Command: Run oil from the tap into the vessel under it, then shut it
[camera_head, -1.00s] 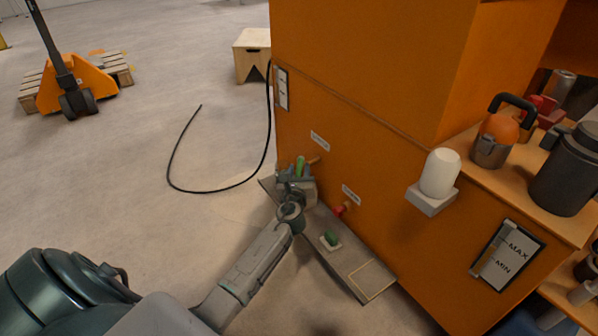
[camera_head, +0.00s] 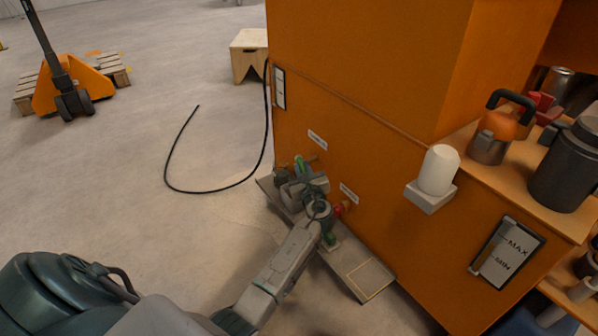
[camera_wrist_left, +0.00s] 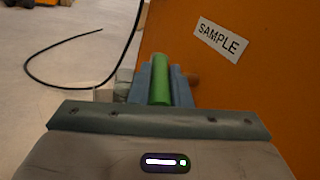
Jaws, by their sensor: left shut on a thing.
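A green tap handle (camera_head: 300,165) stands out from the orange cabinet below a small label. In the left wrist view the handle (camera_wrist_left: 160,82) sits between the two blue fingers, beside a label reading SAMPLE (camera_wrist_left: 221,38). My left gripper (camera_head: 302,172) is shut on this handle. A red tap handle (camera_head: 339,209) is lower right on the same cabinet face, partly behind my wrist. The spout and any vessel under the green tap are hidden by my gripper; a pale grey shape (camera_wrist_left: 124,82) shows left of the fingers, too unclear to name. My right gripper is not in view.
A grey ledge (camera_head: 362,276) runs along the cabinet's foot, with a green-topped block (camera_head: 331,240) partly behind my wrist. A MAX/MIN gauge (camera_head: 507,254) is at right. A black hose (camera_head: 225,190) lies on open floor.

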